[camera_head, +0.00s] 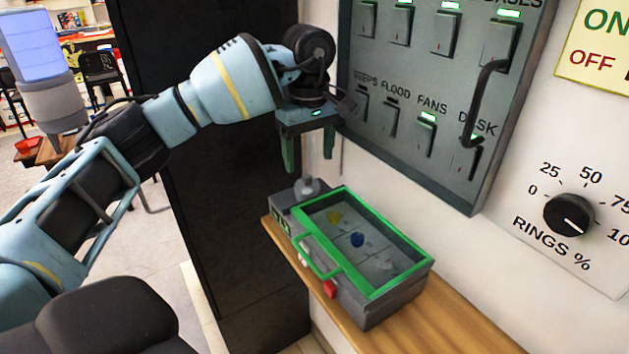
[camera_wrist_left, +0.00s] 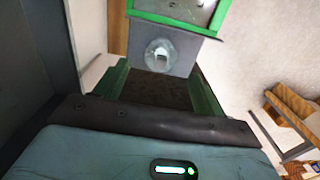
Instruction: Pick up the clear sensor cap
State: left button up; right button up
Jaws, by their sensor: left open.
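The clear sensor cap (camera_head: 306,186) is a small rounded, greyish see-through piece on the back left end of a grey box with a green-framed lid (camera_head: 400,277). In the left wrist view the cap (camera_wrist_left: 159,54) sits upright on the box's grey top, beside the green frame. My left gripper (camera_head: 308,158) is open and empty, pointing down just above the cap. In the left wrist view its green fingers (camera_wrist_left: 160,72) lie either side of the cap's line, apart from it. My right gripper is not in view.
The box stands on a narrow wooden shelf (camera_head: 450,322) against the wall. A grey switch panel (camera_head: 400,150) with a handle hangs close above, right of my gripper. A black dial (camera_head: 569,215) is farther right. A tall dark panel (camera_head: 205,170) stands behind my arm.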

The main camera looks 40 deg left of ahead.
aim_at(307, 175)
pick_arm(q)
jog(key=shift+s+f, duration=0.1)
jog(key=shift+s, duration=0.2)
jog(key=shift+s+f, duration=0.1)
jog(key=shift+f, duration=0.75)
jog(key=shift+w+f, duration=0.2)
jog(key=shift+f, duration=0.15)
jog(key=f, duration=0.4)
jog(key=shift+w+a+f, duration=0.15)
jog(key=shift+a+f, duration=0.05)
jog(key=shift+a, duration=0.1)
jog(key=shift+f, duration=0.35)
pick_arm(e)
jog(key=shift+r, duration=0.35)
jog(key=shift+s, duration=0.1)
